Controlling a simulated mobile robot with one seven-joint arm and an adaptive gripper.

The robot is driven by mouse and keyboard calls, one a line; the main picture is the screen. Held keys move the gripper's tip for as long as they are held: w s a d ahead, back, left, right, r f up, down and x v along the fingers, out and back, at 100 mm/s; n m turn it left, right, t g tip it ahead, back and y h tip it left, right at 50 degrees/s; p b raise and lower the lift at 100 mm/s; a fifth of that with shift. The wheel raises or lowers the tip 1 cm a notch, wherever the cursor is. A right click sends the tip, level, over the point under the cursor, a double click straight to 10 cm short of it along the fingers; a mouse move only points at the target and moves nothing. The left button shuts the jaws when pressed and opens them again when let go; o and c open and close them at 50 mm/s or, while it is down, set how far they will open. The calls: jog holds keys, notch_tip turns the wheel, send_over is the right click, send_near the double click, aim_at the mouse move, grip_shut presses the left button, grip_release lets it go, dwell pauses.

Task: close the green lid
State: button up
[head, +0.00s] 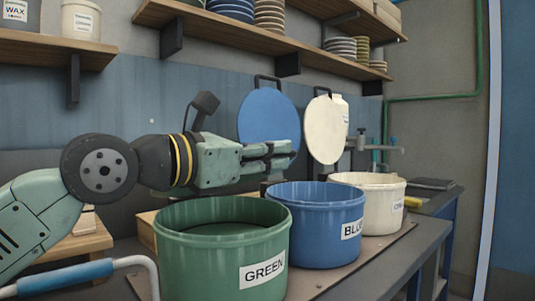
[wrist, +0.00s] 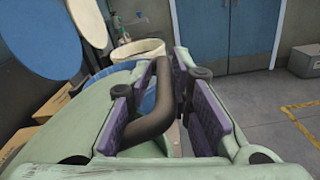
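The green bucket (head: 225,250), labelled GREEN, stands open at the front in the head view. No green lid can be made out there; my arm crosses above and behind the bucket. My gripper (head: 285,156) points right, above the bucket's back right rim. In the wrist view, a broad pale green rounded surface (wrist: 75,115) at the left looks like the green lid. A dark curved bar, apparently its handle (wrist: 160,115), lies between the finger pads of my gripper (wrist: 165,105). The pads stand apart, with space beside the bar; firm contact is not clear.
The blue bucket (head: 315,230) and cream bucket (head: 372,205) stand in a row to the right. The blue lid (head: 262,115) and cream lid (head: 323,130) stand upright behind them, close to my gripper. Shelves (head: 225,35) hang above. Open floor (wrist: 260,110) shows in the wrist view.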

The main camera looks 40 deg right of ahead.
jog(key=shift+o, duration=0.8)
jog(key=shift+s+d+r, duration=0.1)
jog(key=shift+s, duration=0.2)
jog(key=shift+w, duration=0.1)
notch_tip(320, 180, up, 10)
jog(key=shift+c, duration=0.3)
